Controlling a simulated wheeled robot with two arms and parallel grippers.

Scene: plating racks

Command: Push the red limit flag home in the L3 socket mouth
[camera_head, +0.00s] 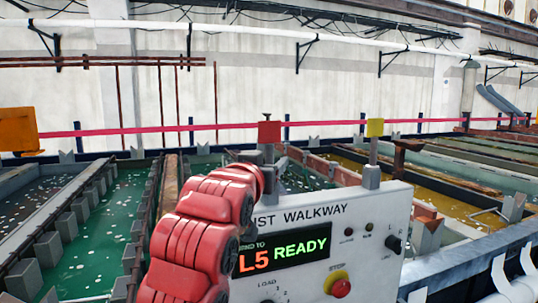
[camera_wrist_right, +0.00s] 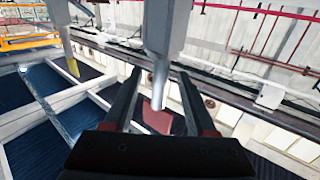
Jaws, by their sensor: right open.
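The red limit flag (camera_head: 269,132) stands upright on a thin rod above a grey socket post (camera_head: 268,154) on top of the white control box. In the right wrist view, which looks inverted, the red flag (camera_wrist_right: 156,119) shows between my fingers, with the rod and the thicker grey post above it. My right gripper (camera_wrist_right: 160,76) is open, one finger on each side of the rod; contact cannot be told. In the head view my red right arm mostly hides this gripper. No L3 label is readable. My left gripper is out of view.
A yellow flag (camera_head: 375,128) stands on another grey post (camera_head: 371,176) to the right. The control box (camera_head: 378,214) shows "L5 READY" and has a red stop button (camera_head: 341,288). Green and yellow liquid tanks lie behind; a red-pink barrier line (camera_head: 210,127) runs beyond.

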